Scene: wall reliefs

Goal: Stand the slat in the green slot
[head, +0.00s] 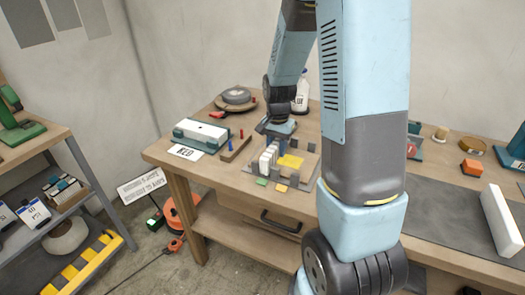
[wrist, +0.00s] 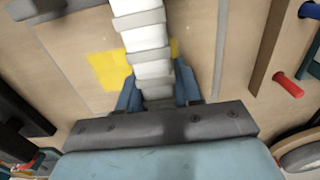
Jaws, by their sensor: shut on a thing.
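My fingertips are hard to make out in the head view.
A green-and-white box (head: 202,133), a label card (head: 186,152) and a brown strip with red and blue pegs (head: 235,147) are to the left. A bottle (head: 301,97) stands behind.

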